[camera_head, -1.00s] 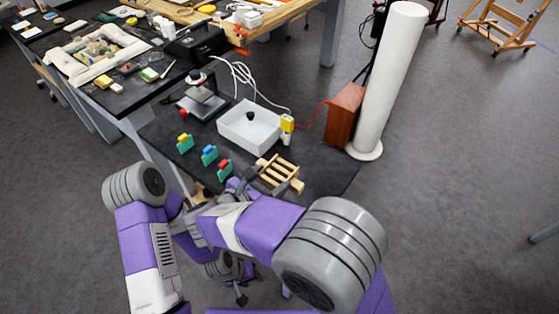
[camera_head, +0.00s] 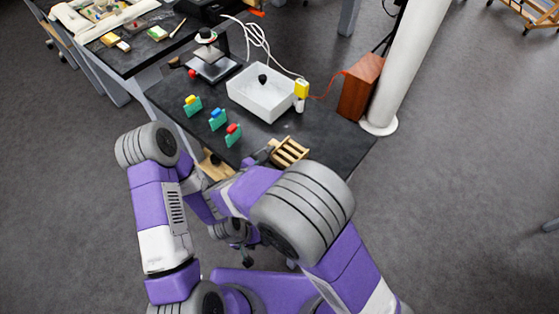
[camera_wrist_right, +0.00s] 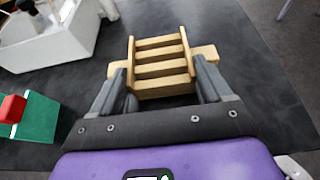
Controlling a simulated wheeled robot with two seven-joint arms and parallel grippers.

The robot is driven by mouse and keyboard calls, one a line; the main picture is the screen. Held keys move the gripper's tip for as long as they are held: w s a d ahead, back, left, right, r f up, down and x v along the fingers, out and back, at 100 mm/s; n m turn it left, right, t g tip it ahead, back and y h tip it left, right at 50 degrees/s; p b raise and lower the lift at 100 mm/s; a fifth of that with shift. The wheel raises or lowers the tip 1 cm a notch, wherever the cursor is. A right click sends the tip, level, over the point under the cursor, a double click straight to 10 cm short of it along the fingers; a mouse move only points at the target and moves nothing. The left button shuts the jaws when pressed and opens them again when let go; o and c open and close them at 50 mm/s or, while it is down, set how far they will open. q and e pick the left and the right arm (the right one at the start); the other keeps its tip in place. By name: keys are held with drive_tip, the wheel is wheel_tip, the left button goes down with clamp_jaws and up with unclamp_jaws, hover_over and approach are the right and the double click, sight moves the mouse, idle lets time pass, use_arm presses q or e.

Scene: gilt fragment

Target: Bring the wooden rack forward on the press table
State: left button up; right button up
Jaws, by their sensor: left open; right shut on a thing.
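The wooden rack (camera_head: 289,151), a light frame with several slats, lies on the dark press table (camera_head: 322,135) near its front edge. In the right wrist view, the rack (camera_wrist_right: 160,62) sits between the two grey fingers of my right gripper (camera_wrist_right: 162,85), which is shut on it. In the head view my right gripper (camera_head: 263,155) is at the rack's left side, partly hidden by my arm. My left gripper (camera_head: 276,256) is open and low, below the table front, apart from the rack; it is small and its fingers are hard to make out.
A white bin (camera_head: 262,95) with a dark knob-like thing in it stands behind the rack, a yellow-topped bottle (camera_head: 301,92) beside it. Green holders with yellow, blue and red tops (camera_head: 217,120) stand left. A brown wooden box (camera_head: 360,88) and white column (camera_head: 402,75) are right.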

drive_tip(key=shift+f, duration=0.1)
drive_tip(key=o, duration=1)
